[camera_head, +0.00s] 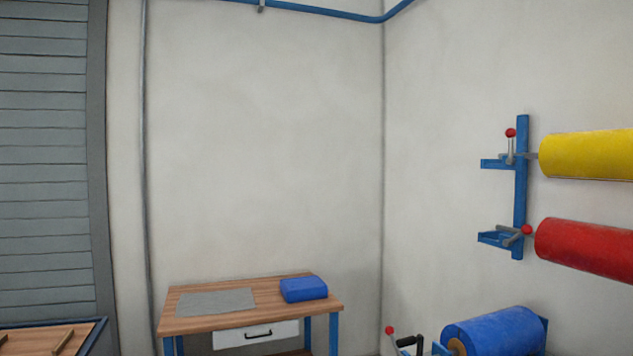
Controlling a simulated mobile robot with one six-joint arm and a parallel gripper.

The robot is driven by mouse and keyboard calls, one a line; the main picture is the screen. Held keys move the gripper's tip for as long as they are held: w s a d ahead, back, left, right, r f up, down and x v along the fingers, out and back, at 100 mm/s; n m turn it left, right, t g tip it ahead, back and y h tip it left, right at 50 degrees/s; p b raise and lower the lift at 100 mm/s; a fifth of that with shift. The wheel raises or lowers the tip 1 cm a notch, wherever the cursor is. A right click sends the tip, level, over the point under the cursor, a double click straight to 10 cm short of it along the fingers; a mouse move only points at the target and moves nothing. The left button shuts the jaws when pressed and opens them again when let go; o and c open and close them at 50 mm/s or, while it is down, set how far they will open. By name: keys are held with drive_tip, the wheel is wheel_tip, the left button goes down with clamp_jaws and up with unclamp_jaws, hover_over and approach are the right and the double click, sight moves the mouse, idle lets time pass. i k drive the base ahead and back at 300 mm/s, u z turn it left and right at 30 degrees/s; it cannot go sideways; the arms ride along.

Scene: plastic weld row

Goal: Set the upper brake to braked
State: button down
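On the right wall a blue upright rail (521,190) carries two brackets with rolls. The upper brake lever (510,145) is grey with a red ball knob; it stands upright, knob at the top, at the left end of the yellow roll (588,155). My gripper is not in view.
A wooden workbench (240,318) with a grey sheet (215,301), a blue folded item (303,289) and a drawer stands at the back. A blue roll (495,332) with another red-knobbed lever (390,335) is low right. A tray (50,338) is at lower left.

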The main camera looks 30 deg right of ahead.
sight(510, 133)
drive_tip(key=i, duration=2.55)
drive_tip(key=z, duration=3.15)
drive_tip(key=i, duration=1)
drive_tip(key=z, duration=0.05)
